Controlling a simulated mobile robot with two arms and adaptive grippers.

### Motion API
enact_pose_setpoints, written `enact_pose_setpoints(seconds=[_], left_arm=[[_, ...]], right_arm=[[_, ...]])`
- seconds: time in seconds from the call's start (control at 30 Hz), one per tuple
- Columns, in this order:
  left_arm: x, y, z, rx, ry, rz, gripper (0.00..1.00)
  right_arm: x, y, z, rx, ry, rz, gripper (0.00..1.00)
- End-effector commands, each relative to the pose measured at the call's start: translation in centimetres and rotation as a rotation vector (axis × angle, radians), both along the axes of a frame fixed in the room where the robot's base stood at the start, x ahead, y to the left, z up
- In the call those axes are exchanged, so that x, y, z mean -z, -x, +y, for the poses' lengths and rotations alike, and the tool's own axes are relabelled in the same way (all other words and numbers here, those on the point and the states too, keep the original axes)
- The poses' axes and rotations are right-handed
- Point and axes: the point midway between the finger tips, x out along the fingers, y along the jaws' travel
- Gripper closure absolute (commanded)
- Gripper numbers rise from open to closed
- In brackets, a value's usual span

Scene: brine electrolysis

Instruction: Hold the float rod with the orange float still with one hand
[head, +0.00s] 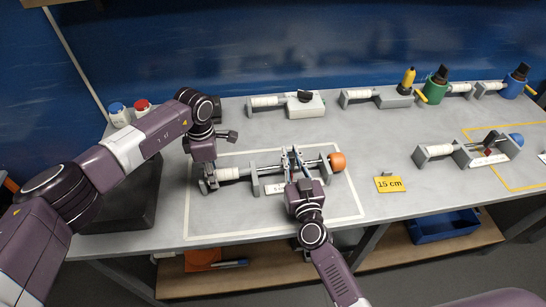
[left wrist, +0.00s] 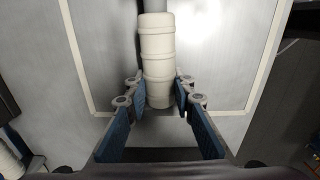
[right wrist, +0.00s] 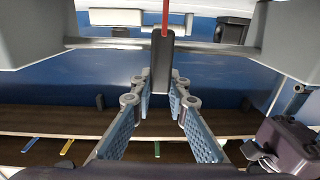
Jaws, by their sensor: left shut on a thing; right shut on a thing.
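The float rod (head: 262,170) lies level across a grey stand inside a white outlined area. The orange float (head: 337,161) is at its right end and a white ribbed cylinder (head: 229,173) at its left part. My left gripper (head: 210,184) is shut on the end of the white cylinder, which also shows between its fingers in the left wrist view (left wrist: 158,60). My right gripper (head: 293,160) is at the middle of the stand. In the right wrist view it is shut on a dark upright tab (right wrist: 160,65) with a red strip above. My fingers partly hide the stand's middle.
A yellow "15 cm" card (head: 389,184) stands to the right. A similar stand with a blue float (head: 516,139) is further right in a yellow outline. More devices line the back edge, including a green cup (head: 435,90). A blue bin (head: 445,226) is on the lower shelf.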

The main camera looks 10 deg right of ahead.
Motion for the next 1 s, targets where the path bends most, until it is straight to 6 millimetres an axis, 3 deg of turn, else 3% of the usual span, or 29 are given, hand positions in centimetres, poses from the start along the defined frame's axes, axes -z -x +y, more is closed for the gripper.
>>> enact_pose_setpoints(seconds=[0.03,0.1,0.3,0.6,0.63,0.77,1.0], left_arm=[[0.0,-0.1,0.2,-0.003,-0.003,0.0,1.0],[0.0,-0.1,0.2,-0.003,-0.004,0.0,1.0],[0.0,0.0,0.3,-0.004,-0.005,0.0,1.0],[0.0,0.0,0.3,-0.005,-0.006,0.0,1.0],[0.0,0.0,0.3,-0.005,-0.006,0.0,1.0],[0.0,0.0,0.3,-0.005,-0.006,0.0,1.0],[0.0,0.0,0.3,-0.004,-0.005,0.0,1.0]], right_arm=[[0.0,-0.1,-1.8,0.006,0.007,0.0,1.0],[0.0,-0.1,-3.5,0.006,0.008,0.0,1.0],[0.0,-0.2,-5.9,0.005,0.004,0.0,1.0],[0.0,-0.2,-6.0,0.005,0.003,0.0,1.0],[0.0,-0.2,-6.0,0.004,0.003,0.0,0.83],[0.0,-0.2,-5.9,0.003,0.002,0.0,0.69],[0.0,-0.2,-5.8,0.002,0.001,0.0,0.67]])
